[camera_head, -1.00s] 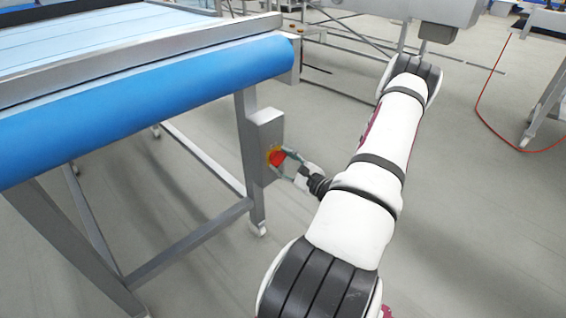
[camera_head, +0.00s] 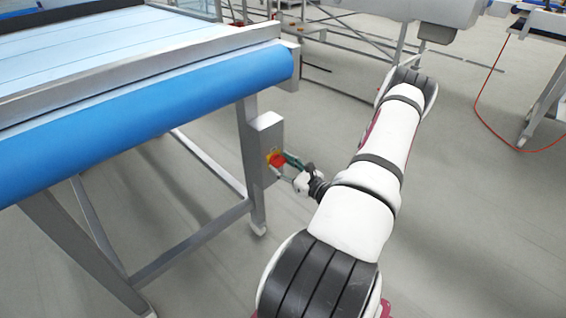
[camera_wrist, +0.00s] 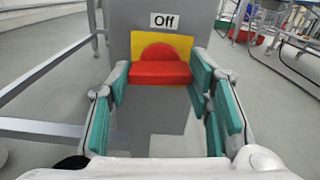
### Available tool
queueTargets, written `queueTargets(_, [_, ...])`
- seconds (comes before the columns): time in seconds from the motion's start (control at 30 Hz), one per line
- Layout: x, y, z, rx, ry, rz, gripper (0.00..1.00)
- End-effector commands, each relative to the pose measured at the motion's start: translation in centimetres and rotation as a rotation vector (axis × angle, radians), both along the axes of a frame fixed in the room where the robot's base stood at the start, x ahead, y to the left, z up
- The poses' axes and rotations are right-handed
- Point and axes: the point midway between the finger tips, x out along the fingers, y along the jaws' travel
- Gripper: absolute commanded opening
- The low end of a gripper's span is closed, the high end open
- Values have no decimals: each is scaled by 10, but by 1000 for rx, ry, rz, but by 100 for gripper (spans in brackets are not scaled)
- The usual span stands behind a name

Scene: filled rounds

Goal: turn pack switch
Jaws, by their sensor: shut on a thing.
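The pack switch is a red knob (camera_wrist: 160,72) on a yellow plate (camera_wrist: 183,44), on the front of a grey box (camera_wrist: 150,120) in the wrist view. A label reading "Off" (camera_wrist: 171,20) sits above it. The knob's red bar lies level in this view. In the head view the red knob (camera_head: 276,159) is on the box (camera_head: 262,140) fixed to the conveyor's leg. My gripper (camera_wrist: 160,82) has its green-padded fingers on the left and right ends of the knob, shut on it. The same gripper (camera_head: 283,166) reaches the box from the right in the head view.
The blue-ended conveyor (camera_head: 150,103) stands left and above the box, with metal legs and a low crossbar (camera_head: 190,243). A red cable (camera_head: 480,115) lies on the floor at the far right. Open floor surrounds my arm.

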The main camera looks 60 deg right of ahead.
Motion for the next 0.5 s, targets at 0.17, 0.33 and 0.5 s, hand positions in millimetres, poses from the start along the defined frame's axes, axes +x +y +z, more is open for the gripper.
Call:
queueTargets(0.17, [0, 0, 0, 67, -15, 0, 19])
queueTargets(0.33, [0, 0, 0, 99, -23, 0, 19])
queueTargets(0.5, [0, 0, -1, 107, -25, 0, 19])
